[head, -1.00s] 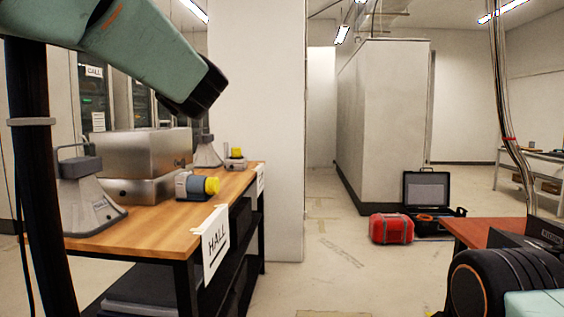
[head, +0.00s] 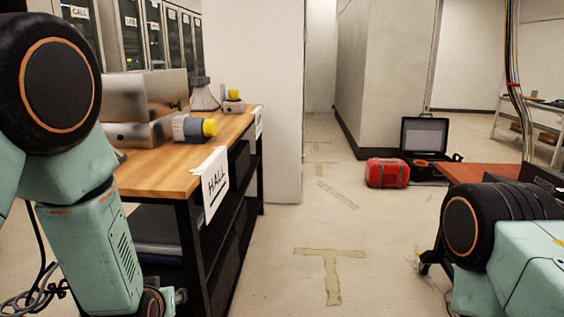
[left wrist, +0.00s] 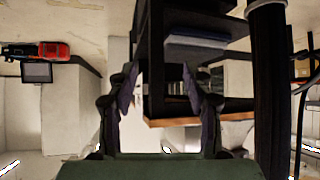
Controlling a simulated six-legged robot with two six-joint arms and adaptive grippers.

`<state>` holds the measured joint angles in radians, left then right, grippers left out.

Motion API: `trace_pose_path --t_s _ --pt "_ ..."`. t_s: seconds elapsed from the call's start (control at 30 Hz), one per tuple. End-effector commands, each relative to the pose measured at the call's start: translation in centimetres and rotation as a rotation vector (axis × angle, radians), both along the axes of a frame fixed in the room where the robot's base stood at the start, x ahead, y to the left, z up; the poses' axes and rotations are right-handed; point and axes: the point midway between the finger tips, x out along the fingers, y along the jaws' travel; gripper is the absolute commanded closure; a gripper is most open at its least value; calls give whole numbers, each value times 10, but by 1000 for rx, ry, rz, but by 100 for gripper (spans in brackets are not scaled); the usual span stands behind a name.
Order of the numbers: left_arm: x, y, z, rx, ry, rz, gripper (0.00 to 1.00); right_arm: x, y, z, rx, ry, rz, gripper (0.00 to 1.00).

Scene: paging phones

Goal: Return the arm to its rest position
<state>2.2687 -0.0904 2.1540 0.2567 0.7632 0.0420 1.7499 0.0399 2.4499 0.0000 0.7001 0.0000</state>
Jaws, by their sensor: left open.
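My left arm is folded at the left edge of the head view, and its gripper is out of that picture. In the left wrist view my left gripper (left wrist: 158,80) has its two fingers spread, with nothing between them but the view of the room. That view is upside down, and the bench (left wrist: 235,108) shows close by at its right. My right arm shows at the right edge of the head view; its gripper is out of sight.
The wooden bench (head: 155,178) with a HALL sign (head: 212,184) holds a metal box (head: 150,98), a grey horn (head: 204,96) and grey devices with yellow ends (head: 190,128). A red case (head: 387,173) and an open black case (head: 424,138) lie on the floor. The middle floor is clear.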

Motion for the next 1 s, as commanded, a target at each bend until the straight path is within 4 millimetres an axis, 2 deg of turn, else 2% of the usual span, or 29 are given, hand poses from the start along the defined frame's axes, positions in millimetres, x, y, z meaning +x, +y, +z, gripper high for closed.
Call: trace_pose_path --t_s 0.03,0.1,0.17,0.3,0.5,0.6,0.7,0.77,1.0 --pt "-26 -1 -26 3 81 -27 49 0 0 0 0 0 0 62" --pt "-60 -4 -56 6 185 -70 49 0 0 0 0 0 0 62" --pt "-92 -7 -79 1 273 -102 49 0 0 0 0 0 0 62" --pt "-172 -13 -124 -23 475 -167 49 0 0 0 0 0 0 62" --pt "-286 -18 -163 -84 732 -198 49 0 0 0 0 0 0 62" --pt "-325 -17 -176 -103 819 -178 49 0 0 0 0 0 0 62" --pt "-346 -17 -184 -112 864 -169 49 0 0 0 0 0 0 62" --pt "-352 -16 -187 -114 878 -167 49 0 0 0 0 0 0 62" --pt "-354 -16 -188 -114 883 -167 49 0 0 0 0 0 0 62"
